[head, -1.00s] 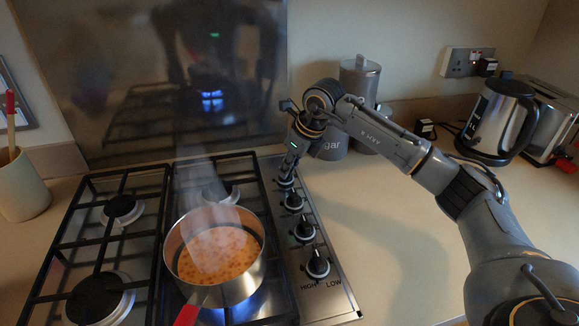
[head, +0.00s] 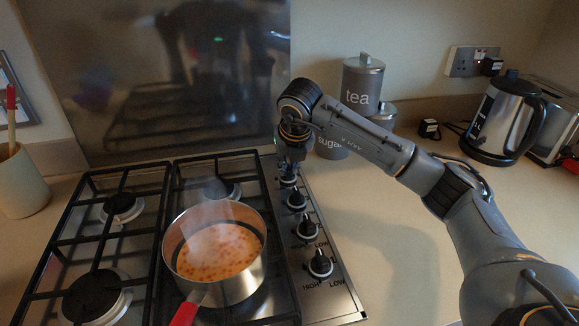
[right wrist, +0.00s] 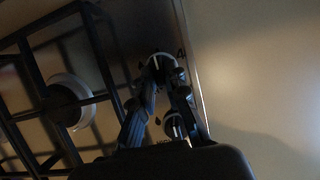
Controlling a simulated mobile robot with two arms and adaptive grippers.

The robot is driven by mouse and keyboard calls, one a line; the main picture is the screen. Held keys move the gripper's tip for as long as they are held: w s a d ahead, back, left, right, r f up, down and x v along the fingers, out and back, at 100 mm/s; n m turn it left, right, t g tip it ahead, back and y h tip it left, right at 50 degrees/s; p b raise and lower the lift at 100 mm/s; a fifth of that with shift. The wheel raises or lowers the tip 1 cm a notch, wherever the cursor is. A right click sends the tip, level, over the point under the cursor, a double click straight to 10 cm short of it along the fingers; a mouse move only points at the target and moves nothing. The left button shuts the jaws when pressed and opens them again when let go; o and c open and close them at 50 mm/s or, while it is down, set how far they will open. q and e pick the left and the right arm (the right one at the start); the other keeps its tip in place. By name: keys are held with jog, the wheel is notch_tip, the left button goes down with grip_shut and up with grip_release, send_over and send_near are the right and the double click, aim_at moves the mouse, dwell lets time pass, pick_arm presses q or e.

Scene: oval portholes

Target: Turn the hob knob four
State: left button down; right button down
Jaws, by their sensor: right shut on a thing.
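My right gripper (head: 289,166) points down at the back end of the knob row and is shut on the rearmost hob knob (head: 288,182). The right wrist view shows both fingers (right wrist: 166,92) around this dark, pale-rimmed knob (right wrist: 162,62), with a "4" printed beside it. The fingers hide part of the knob. No flame shows under the steel pan (head: 262,272) of orange food, which still steams, on the front right burner. My left gripper is not in view.
Three more knobs (head: 320,264) run forward along the panel. The pan's red handle (head: 186,314) points to the front. Tea (head: 360,85) and sugar (head: 330,150) canisters stand behind my arm, with a kettle (head: 497,125) at right. The counter right of the hob is clear.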

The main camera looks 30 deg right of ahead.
jog(key=shift+w+r, duration=0.1)
dwell(0.4)
jog(key=c, duration=1.3)
grip_release()
jog(key=shift+c, duration=0.2)
jog(key=v, duration=1.2)
